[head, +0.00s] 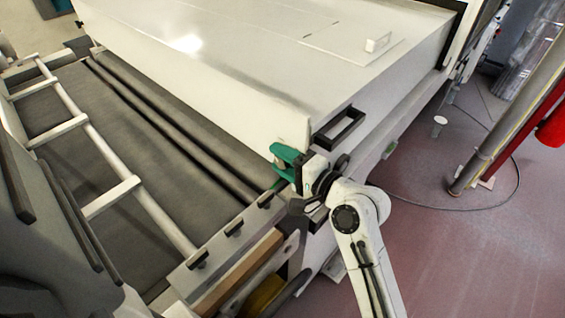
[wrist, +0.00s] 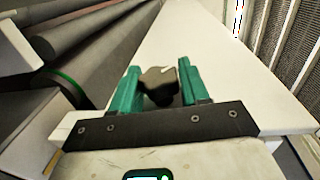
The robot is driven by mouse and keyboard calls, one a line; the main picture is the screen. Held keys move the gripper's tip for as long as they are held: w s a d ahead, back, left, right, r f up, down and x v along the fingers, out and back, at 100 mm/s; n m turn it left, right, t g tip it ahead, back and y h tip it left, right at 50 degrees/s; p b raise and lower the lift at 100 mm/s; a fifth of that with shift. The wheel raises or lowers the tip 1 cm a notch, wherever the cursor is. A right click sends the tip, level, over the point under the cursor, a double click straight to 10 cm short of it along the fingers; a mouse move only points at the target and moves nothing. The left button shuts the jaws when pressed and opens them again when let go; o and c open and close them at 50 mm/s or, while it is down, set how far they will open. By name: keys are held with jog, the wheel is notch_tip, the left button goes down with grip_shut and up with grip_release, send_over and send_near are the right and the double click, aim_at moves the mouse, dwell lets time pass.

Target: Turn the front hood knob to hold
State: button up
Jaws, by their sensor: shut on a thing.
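The front hood knob (wrist: 158,84) is a dark grey, lobed knob between the green fingers in the wrist view. A small pale mark shows near its upper right edge. My gripper (wrist: 160,72) is shut on the knob, with one finger on each side. In the head view my gripper (head: 286,161) is at the near corner of the white hood (head: 235,70), and it hides the knob there. No lettering or position labels around the knob can be read.
A dark rectangular handle (head: 338,128) sticks out from the hood side, close to my gripper. A grey belt (head: 110,140) with rollers and a white ladder-like rail (head: 110,198) lie to the left. A pole (head: 505,125) stands on the open reddish floor (head: 450,240) at right.

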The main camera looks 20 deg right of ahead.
jog(key=shift+f+t+y+b, duration=0.35)
jog(key=shift+t+b, duration=0.55)
jog(key=shift+b, duration=1.25)
jog(key=shift+r+b, duration=0.1)
jog(key=shift+b, duration=0.2)
jog(key=shift+r, duration=0.2)
jog(key=o, duration=1)
jog(key=shift+c, duration=0.2)
jog(key=b+v, duration=0.3)
jog(key=v, duration=0.7)
jog(key=shift+s+f, duration=0.25)
jog(key=shift+s, duration=0.1)
jog(key=shift+d, duration=0.1)
